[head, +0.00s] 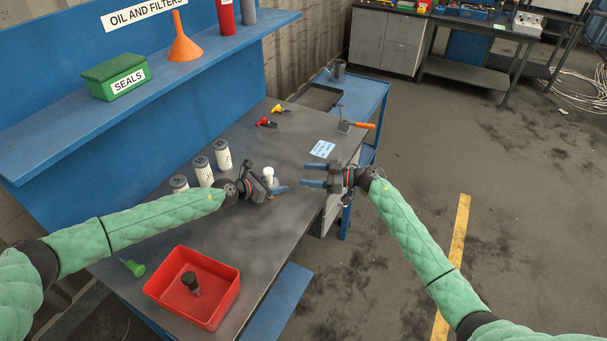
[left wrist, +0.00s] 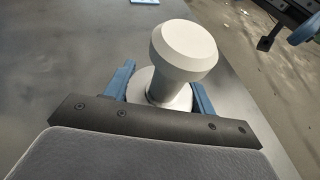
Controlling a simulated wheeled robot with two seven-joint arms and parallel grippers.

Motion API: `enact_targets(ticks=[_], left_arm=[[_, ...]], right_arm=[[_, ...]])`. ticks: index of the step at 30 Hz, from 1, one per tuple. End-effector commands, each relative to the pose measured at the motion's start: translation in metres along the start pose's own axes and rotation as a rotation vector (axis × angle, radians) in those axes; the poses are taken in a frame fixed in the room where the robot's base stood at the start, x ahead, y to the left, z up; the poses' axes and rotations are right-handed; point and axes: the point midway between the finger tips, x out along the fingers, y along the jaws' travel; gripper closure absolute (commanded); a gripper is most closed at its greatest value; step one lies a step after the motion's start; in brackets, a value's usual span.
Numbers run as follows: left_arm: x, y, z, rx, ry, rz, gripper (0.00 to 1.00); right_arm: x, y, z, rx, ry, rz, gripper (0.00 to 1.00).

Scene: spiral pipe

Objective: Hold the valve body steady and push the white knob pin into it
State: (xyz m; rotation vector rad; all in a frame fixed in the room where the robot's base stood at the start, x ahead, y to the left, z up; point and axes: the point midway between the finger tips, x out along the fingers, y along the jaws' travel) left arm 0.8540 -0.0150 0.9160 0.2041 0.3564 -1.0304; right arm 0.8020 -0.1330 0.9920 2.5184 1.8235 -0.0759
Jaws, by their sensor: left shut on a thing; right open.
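The white knob pin (head: 268,172) stands upright with its round head on top. In the left wrist view the knob pin (left wrist: 182,55) rises from a pale round flange, which appears to be the top of the valve body (left wrist: 143,84). My left gripper (head: 278,189) is shut on the valve body, with a blue finger on each side. Most of the body is hidden by the fingers and the dark gripper plate, and I cannot tell how deep the pin sits. My right gripper (head: 307,175) is open and empty, to the right of the knob, its fingers pointing left towards it.
Several white canisters (head: 201,171) stand left of my left gripper. A red tray (head: 208,318) with a dark-topped part is at the front, beside a green-handled tool (head: 134,267). A blue-and-white card (head: 322,149) lies behind my right gripper. Red and yellow valves lie farther back.

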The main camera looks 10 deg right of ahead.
Motion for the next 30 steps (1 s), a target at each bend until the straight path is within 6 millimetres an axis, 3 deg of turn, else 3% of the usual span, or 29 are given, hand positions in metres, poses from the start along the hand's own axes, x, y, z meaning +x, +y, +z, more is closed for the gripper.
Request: enact_targets(ticks=[7, 8, 11, 22, 30], left_arm=[[0.000, 0.000, 0.000, 0.000, 0.000, 0.000, 0.82], [0.000, 0.000, 0.000, 0.000, 0.000, 0.000, 0.39], [0.000, 0.000, 0.000, 0.000, 0.000, 0.000, 0.19], [-0.003, 0.001, 0.000, 0.000, 0.000, 0.001, 0.19], [-0.036, 0.001, -0.001, 0.000, 0.001, 0.000, 0.19]], right_arm=[[-0.001, 0.000, 0.000, 0.000, 0.000, 0.000, 0.43], [-0.001, 0.000, 0.000, 0.000, 0.001, 0.000, 0.43], [0.000, 0.000, 0.000, 0.000, 0.001, 0.000, 0.43], [0.000, 0.000, 0.000, 0.000, 0.001, 0.000, 0.43], [0.000, 0.000, 0.000, 0.000, 0.001, 0.000, 0.43]])
